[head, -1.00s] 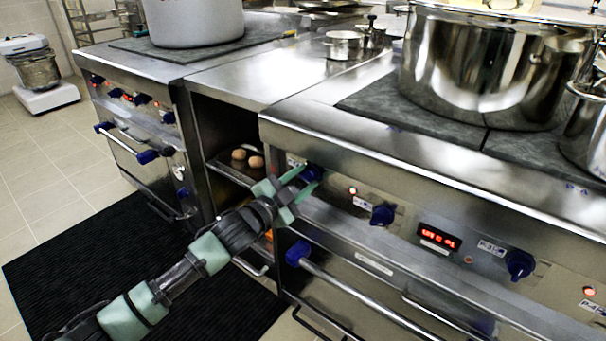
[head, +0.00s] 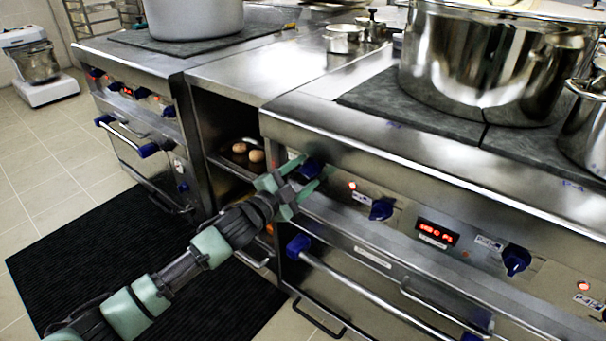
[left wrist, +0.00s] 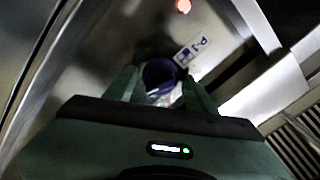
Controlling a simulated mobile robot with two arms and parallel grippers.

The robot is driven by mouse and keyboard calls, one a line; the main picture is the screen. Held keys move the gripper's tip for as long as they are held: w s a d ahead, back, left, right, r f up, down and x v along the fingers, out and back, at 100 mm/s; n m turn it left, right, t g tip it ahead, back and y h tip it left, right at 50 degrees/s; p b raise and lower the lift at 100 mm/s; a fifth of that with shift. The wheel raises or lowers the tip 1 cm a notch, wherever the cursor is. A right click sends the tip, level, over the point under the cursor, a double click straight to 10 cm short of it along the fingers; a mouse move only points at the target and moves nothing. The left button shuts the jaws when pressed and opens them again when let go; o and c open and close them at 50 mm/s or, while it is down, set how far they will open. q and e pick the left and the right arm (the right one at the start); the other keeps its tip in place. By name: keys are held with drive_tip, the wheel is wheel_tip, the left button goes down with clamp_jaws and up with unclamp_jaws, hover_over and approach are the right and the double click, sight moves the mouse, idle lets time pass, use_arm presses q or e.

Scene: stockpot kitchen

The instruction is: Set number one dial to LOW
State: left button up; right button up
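The number one dial (head: 311,169) is a blue knob at the left end of the near stove's front panel. In the left wrist view the dial (left wrist: 160,74) sits between my fingers, beside a blue and white label (left wrist: 190,50) that appears to read P-1. My left gripper (head: 303,178) reaches it from the left with its green fingers spread, one on each side. In the left wrist view the gripper (left wrist: 162,84) shows narrow or no gaps to the dial; firm contact cannot be made out. The dial's lower part is hidden. My right gripper is not in view.
More blue dials (head: 381,209) and a red display (head: 437,232) line the panel to the right. An oven handle bar (head: 360,290) runs below. A large steel pot (head: 490,70) stands on the stove top. An open shelf with eggs (head: 248,153) lies left of the dial.

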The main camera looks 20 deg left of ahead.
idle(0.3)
use_arm(q)
drive_tip(key=p+v, duration=0.1)
drive_tip(key=v, duration=0.6)
drive_tip(key=shift+s+a, duration=0.15)
drive_tip(key=shift+s, duration=0.2)
